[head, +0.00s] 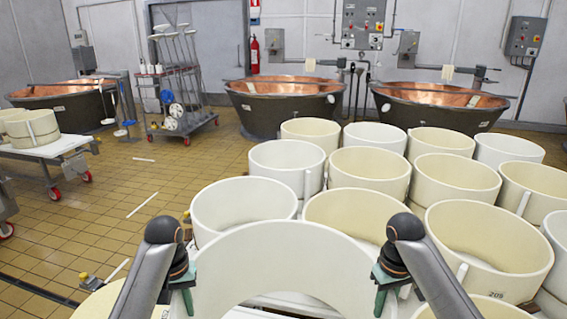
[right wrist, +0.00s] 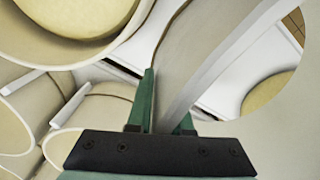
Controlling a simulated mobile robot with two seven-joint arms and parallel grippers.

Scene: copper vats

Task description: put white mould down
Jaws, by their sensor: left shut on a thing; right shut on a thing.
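The white mould (head: 283,255) is a wide ring at the bottom centre of the head view, held between my two arms. My left gripper (head: 181,297) is shut on its left side, and my right gripper (head: 388,292) is shut on its right side. In the right wrist view, the green fingers of my right gripper (right wrist: 167,118) clamp the mould's wall (right wrist: 212,72), one on each side. The mould's lower part is cut off by the frame. I cannot tell whether its underside touches anything.
Several cream and white moulds stand close together ahead and to the right, including a white one (head: 243,203) just beyond the held mould. Copper vats (head: 284,105) line the back wall. A wheeled table (head: 62,147) with moulds stands left. Tiled floor (head: 110,205) is open at left.

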